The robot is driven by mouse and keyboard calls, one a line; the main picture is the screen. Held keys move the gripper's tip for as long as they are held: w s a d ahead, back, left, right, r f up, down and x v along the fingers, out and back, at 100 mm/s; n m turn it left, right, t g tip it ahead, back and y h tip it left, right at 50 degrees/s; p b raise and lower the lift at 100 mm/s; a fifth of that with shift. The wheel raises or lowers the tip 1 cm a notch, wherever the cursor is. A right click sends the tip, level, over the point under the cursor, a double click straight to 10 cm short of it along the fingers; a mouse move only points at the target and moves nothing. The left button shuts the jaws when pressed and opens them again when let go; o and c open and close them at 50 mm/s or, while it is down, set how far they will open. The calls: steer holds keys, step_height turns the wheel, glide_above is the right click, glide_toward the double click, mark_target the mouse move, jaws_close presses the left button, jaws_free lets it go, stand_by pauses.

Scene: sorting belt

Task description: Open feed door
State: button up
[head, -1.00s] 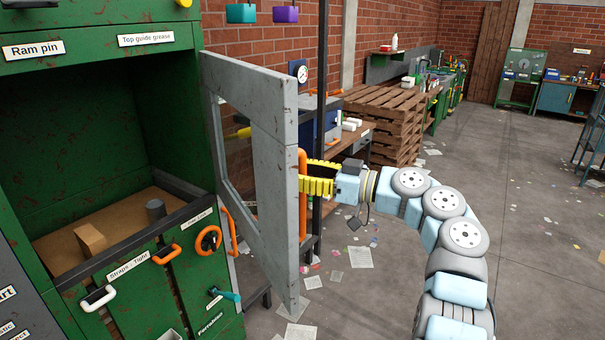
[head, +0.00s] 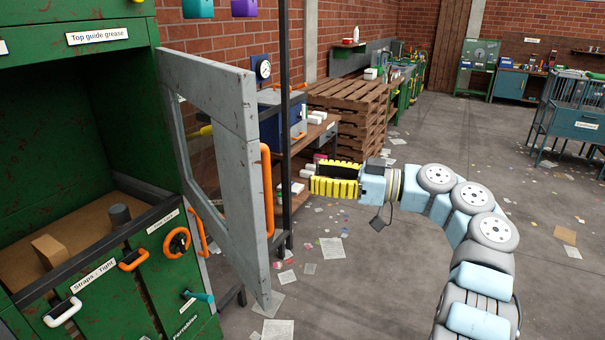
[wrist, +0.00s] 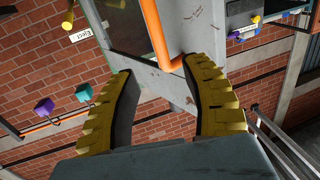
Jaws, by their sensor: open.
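The feed door (head: 245,155) is a grey framed panel that stands swung out from the right side of the green machine (head: 85,120). A long orange handle (head: 267,190) runs up its outer edge. My gripper (head: 312,180) is open, to the right of the handle and apart from it in the head view. In the wrist view, the handle (wrist: 158,35) and the door's grey frame (wrist: 140,75) show beyond and between the yellow fingers (wrist: 165,95), with nothing held. The machine's opening shows uncovered, with a brown block (head: 48,250) and a grey cylinder (head: 120,214) inside.
A dark post (head: 284,120) and a wooden bench (head: 310,150) stand behind the door. Stacked pallets (head: 350,105) are farther back. A blue cart (head: 575,120) stands at right. Open floor (head: 370,270) with scattered papers lies right of the door.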

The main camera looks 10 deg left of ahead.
steer(key=shift+d, duration=0.3)
